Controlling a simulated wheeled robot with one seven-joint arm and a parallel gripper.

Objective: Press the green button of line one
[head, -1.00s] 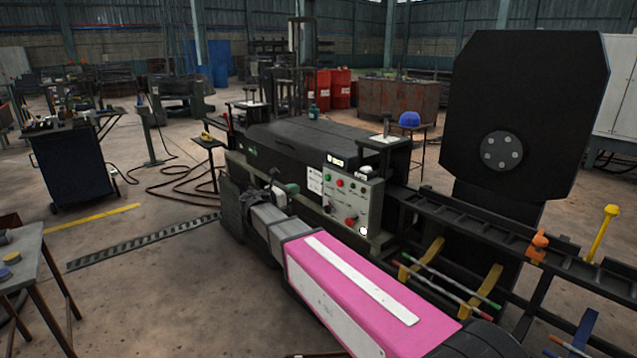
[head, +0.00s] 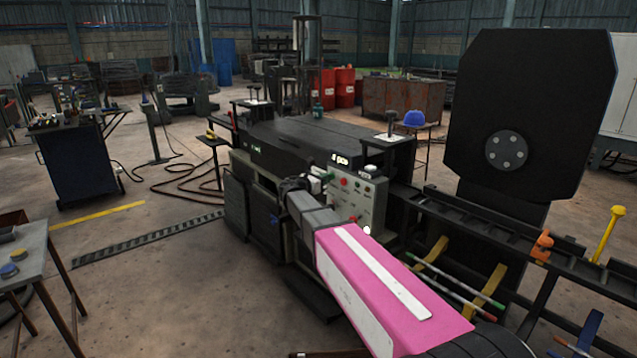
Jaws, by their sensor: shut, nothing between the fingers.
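The control panel (head: 368,206) is a pale box on the side of the dark machine. Its upper row holds a green button (head: 331,177) at the left, partly covered by my gripper, and a red button (head: 344,182) beside it. My pink and grey arm reaches up to the panel from the lower right. My gripper (head: 320,173) is shut and empty at the panel's upper left, close to the green button. I cannot tell whether the fingertips touch it. The arm hides the panel's lower left, and the line labels are too small to read.
A dark octagonal plate (head: 530,115) stands at the right. A rail with an orange clamp (head: 542,244) and a yellow handle (head: 608,232) runs below it. Open floor (head: 150,290) lies to the left.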

